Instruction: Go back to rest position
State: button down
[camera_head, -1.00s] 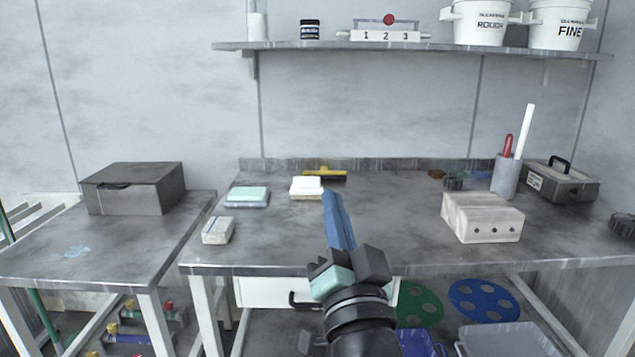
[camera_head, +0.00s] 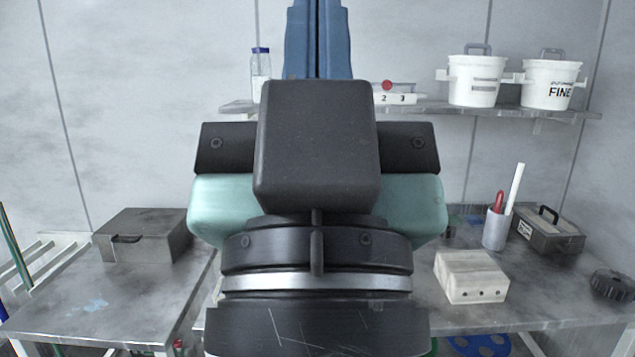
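My gripper (camera_head: 317,30) stands upright close in front of the camera, in the middle of the view. Its two blue fingers point up and sit side by side with only a thin dark line between them, so it looks shut, and I see nothing held. The fingertips are cut off by the top edge. The dark block and pale green wrist housing below hide the middle of the workbench (camera_head: 535,305) and part of the wall shelf (camera_head: 520,111).
A pale block with holes (camera_head: 471,277), a grey cup of tools (camera_head: 495,230) and a dark toolbox (camera_head: 547,229) stand on the bench at right. A grey box (camera_head: 142,235) is on the left table. White buckets (camera_head: 473,85) and a bottle (camera_head: 260,75) are on the shelf.

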notch_tip(320, 180, up, 17)
jog(key=p, duration=1.4)
jog(key=shift+f, duration=0.15)
